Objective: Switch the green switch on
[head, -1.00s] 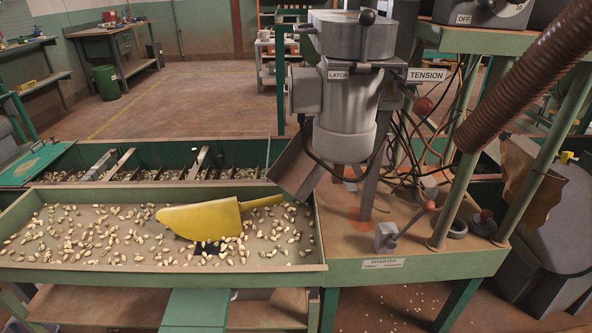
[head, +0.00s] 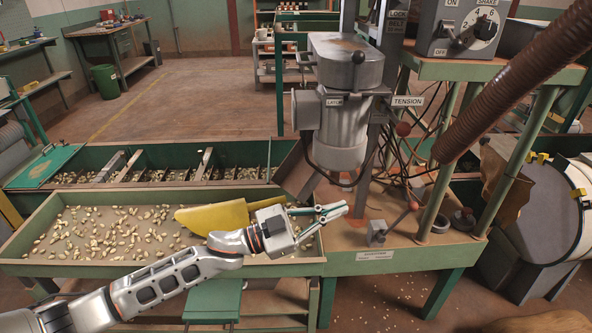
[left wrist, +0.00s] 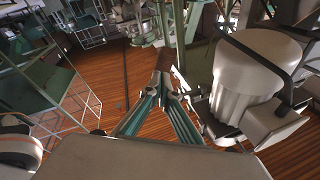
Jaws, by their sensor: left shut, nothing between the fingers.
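No switch that I can make out as green shows in either view. A grey control box (head: 463,30) at the top right of the head view carries ON and OFF labels, a black lever (head: 461,42) and a SHAKE dial (head: 484,31). The lever's knob hangs nearer the OFF label. My left gripper (head: 338,211) reaches in from the lower left over the tray's right edge, below and left of the box. It is shut and empty. Its closed fingers also show in the left wrist view (left wrist: 164,82). My right gripper is not in view.
A wooden tray (head: 170,269) of nuts with a yellow scoop (head: 215,216) lies beneath my left arm. The grey machine (head: 343,110) with cables stands beyond my gripper. Open floor (head: 215,95) lies behind.

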